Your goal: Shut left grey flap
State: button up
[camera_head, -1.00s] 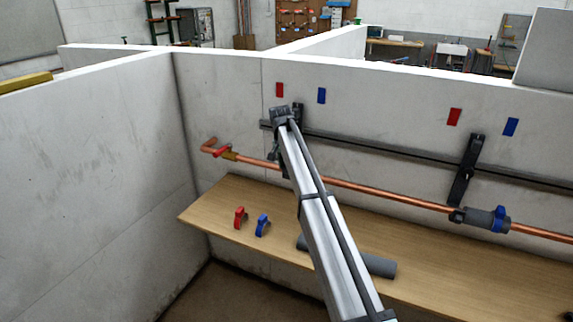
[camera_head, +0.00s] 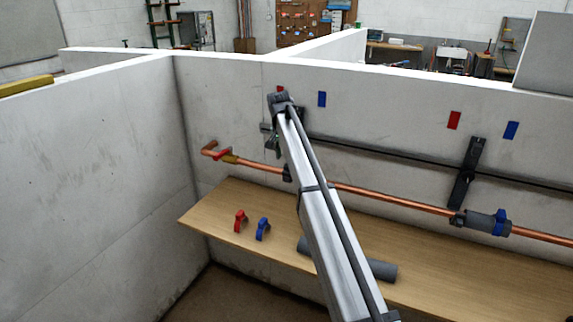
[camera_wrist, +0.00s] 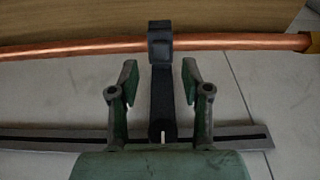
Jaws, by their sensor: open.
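A dark grey bracket with a flap (camera_wrist: 160,42) lies across the copper pipe (camera_wrist: 85,47) in the wrist view. Its strut (camera_wrist: 162,108) runs to the dark rail (camera_wrist: 60,137). I cannot tell whether the flap is closed around the pipe. My gripper (camera_wrist: 160,82) is open, one finger on each side of the strut, with visible gaps; it holds nothing. In the head view my arm mostly hides this left bracket; a dark clip (camera_head: 287,173) shows on the pipe. A second dark bracket (camera_head: 466,175) stands further right on the rail.
A grey sleeve (camera_head: 482,222) with a blue clip (camera_head: 500,221) is on the pipe at right. A red clip (camera_head: 240,221), a blue clip (camera_head: 263,229) and a grey tube (camera_head: 380,270) lie on the wooden shelf (camera_head: 215,210). A wall (camera_head: 90,160) closes the left side.

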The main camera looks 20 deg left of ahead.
jog(key=v, duration=0.5)
jog(key=shift+s+r, duration=0.1)
jog(key=shift+r, duration=0.1)
